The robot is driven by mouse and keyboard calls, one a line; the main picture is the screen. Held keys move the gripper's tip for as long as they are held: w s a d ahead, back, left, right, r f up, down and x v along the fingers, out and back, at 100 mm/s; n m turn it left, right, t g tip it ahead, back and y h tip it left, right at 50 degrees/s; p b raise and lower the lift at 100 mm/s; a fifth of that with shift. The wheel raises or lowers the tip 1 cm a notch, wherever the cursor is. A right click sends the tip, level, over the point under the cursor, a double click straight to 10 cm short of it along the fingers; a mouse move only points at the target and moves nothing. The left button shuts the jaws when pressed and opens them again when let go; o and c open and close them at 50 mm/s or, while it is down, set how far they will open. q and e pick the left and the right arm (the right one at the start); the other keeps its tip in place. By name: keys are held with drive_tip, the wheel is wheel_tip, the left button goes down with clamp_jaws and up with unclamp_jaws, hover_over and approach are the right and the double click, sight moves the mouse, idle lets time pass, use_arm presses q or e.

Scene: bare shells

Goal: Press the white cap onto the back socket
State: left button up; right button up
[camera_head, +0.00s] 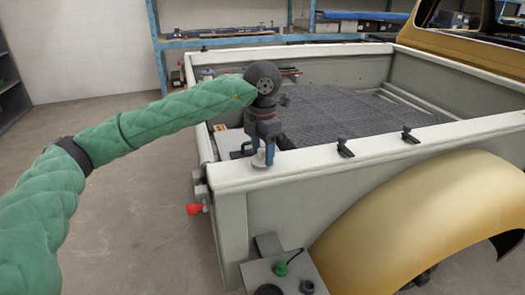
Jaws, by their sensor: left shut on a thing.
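My left gripper (263,157) points down over the rear corner of the truck bed's pale side rail (315,160). Its blue fingers are shut on the white cap (261,163), a small pale round piece between and below the fingertips. The cap is at the rail's top surface; I cannot tell whether it touches. The back socket is not distinguishable and may be hidden under the cap and fingers. My right gripper is not in view.
Two dark fittings (345,148) and (410,135) stand on the rail to the right. A grey box (262,276) with a green-topped piece (281,268) is below. A red knob (193,209) sticks out at the tailgate end. A dark ribbed mat (350,108) lies in the bed.

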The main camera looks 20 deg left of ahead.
use_arm(q)
drive_tip(key=shift+b, duration=0.4)
idle(0.5)
drive_tip(key=o, duration=1.5)
drive_tip(key=shift+r, duration=0.15)
drive_tip(key=shift+r+p, duration=0.65)
drive_tip(key=shift+r, duration=2.7)
clamp_jaws()
